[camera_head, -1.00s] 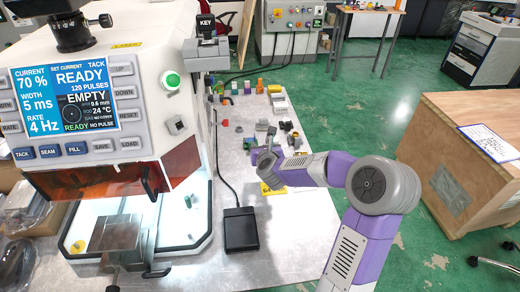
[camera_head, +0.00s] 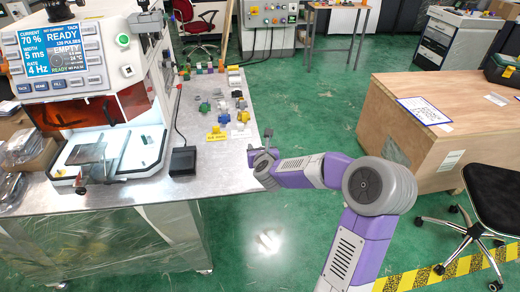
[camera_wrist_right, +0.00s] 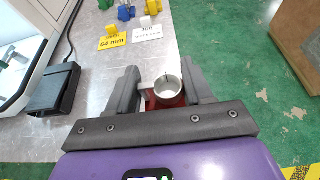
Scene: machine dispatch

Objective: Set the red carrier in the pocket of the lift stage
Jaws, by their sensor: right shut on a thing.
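My right gripper (camera_head: 260,150) is at the right edge of the table in the head view. In the right wrist view its jaws (camera_wrist_right: 165,90) are shut on the red carrier (camera_wrist_right: 166,103), which has a pale metal ring on top. Much of the carrier's red body is hidden by the gripper. In the head view the carrier can hardly be made out. A grey metal block that looks like the lift stage (camera_head: 87,153) stands at the front of the lit machine chamber at left. Its pocket cannot be made out. My left gripper is not in view.
The welding machine (camera_head: 75,60) stands on the metal table (camera_head: 215,178). A black pedal (camera_head: 183,161) lies right of it, with a yellow "64 mm" label (camera_wrist_right: 112,42) and several small parts behind. A wooden crate (camera_head: 440,125) and black chair (camera_head: 495,195) stand right. Green floor lies between.

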